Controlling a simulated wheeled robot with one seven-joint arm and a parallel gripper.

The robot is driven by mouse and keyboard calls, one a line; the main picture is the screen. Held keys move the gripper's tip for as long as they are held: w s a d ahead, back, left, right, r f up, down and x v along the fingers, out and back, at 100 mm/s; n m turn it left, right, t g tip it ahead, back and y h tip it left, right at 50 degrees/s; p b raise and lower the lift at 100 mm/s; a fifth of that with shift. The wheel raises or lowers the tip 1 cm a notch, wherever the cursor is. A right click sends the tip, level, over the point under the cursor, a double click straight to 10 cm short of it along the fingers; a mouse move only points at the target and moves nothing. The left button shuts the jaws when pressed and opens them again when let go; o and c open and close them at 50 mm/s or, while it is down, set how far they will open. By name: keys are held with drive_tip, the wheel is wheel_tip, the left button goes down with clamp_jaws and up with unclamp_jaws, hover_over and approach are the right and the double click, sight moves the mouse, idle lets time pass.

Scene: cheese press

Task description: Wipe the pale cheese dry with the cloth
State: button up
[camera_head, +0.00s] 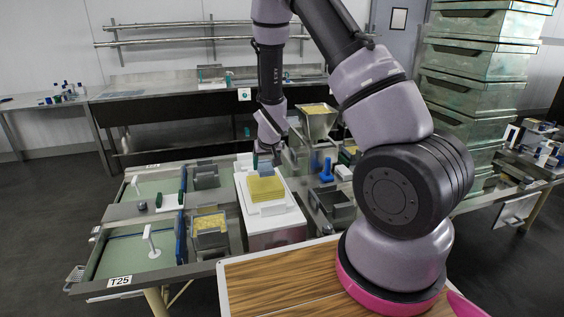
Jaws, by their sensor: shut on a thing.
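The pale cheese (265,188) is a yellow block on a white stand (275,225) in the middle of the worktable. My gripper (263,160) is above the far side of the cheese, pointing down. It is shut on a small blue-grey cloth (265,172), which hangs at the back edge of the cheese's top. I cannot tell whether the cloth touches the cheese. The fingertips are small and partly hidden.
Metal bins of yellow pieces stand left (210,232) of the white stand, and a hopper (317,120) stands behind right. A blue object (326,170) is to the right. Green crates (470,95) are stacked at the right. A wooden top (275,285) is in front.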

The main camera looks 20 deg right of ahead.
sight(265, 183)
drive_tip(key=shift+d+f, duration=0.15)
drive_tip(key=shift+f, duration=2.2)
drive_tip(key=shift+f, duration=0.6)
